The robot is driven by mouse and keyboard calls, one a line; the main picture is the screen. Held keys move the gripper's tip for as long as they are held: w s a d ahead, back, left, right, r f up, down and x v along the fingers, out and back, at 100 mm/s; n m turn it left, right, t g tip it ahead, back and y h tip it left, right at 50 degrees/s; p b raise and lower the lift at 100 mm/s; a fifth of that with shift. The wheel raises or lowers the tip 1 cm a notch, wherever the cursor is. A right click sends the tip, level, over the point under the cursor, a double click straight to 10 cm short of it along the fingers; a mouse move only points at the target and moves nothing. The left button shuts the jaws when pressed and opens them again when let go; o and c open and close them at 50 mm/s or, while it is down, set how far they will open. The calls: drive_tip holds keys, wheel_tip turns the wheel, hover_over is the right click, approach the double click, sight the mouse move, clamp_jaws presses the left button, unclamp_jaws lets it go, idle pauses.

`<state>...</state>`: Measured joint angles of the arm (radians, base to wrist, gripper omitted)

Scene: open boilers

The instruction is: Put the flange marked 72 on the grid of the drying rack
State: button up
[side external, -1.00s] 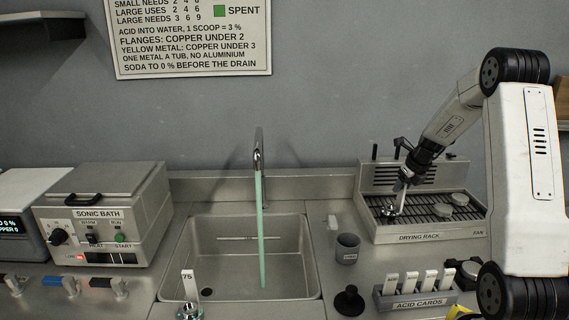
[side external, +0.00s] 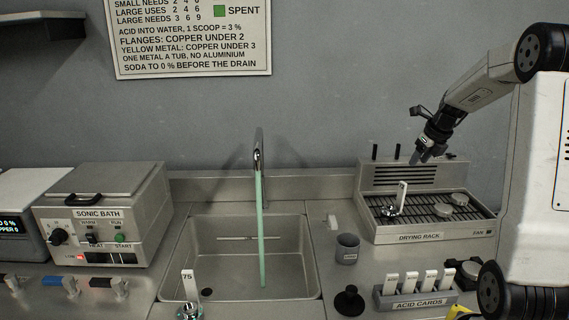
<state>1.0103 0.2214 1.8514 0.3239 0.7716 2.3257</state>
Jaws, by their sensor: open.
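A metal flange (side external: 391,211) with an upright white tag (side external: 402,194) sits on the left part of the grid of the drying rack (side external: 418,237). The number on this tag is too small to read. My gripper (side external: 415,160) is above and behind the flange, apart from it, in front of the rack's slotted back panel. It is open and holds nothing. Another flange (side external: 188,312) with a tag marked 75 stands at the front left of the sink, partly cut off by the lower picture edge.
Water runs from the tap (side external: 258,160) into the sink (side external: 230,262). A dark cup (side external: 347,248), a black knob-shaped piece (side external: 349,300) and the acid cards holder (side external: 415,297) stand before the rack.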

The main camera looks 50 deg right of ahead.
drive_tip(key=shift+s+a+r, duration=0.1)
drive_tip(key=shift+s+r, duration=0.1)
drive_tip(key=shift+r, duration=0.3)
drive_tip(key=w+a+f+n+y, duration=0.1)
drive_tip(key=w+a+f+n, duration=0.25)
drive_tip(key=a+n, duration=0.6)
drive_tip(key=w+a+f+n, duration=0.3)
drive_tip(key=a+f+n, duration=0.1)
drive_tip(key=a+n, duration=0.55)
drive_tip(key=s+a+f+n, duration=0.3)
drive_tip(key=a+n, duration=0.6)
drive_tip(key=n, duration=0.1)
drive_tip(key=s+a+f+n+g, duration=0.1)
drive_tip(key=s+a+f+n, duration=0.2)
drive_tip(key=a+n, duration=0.6)
drive_tip(key=n, duration=0.2)
drive_tip(key=shift+a+n+y, duration=0.15)
drive_tip(key=shift+n+y, duration=0.15)
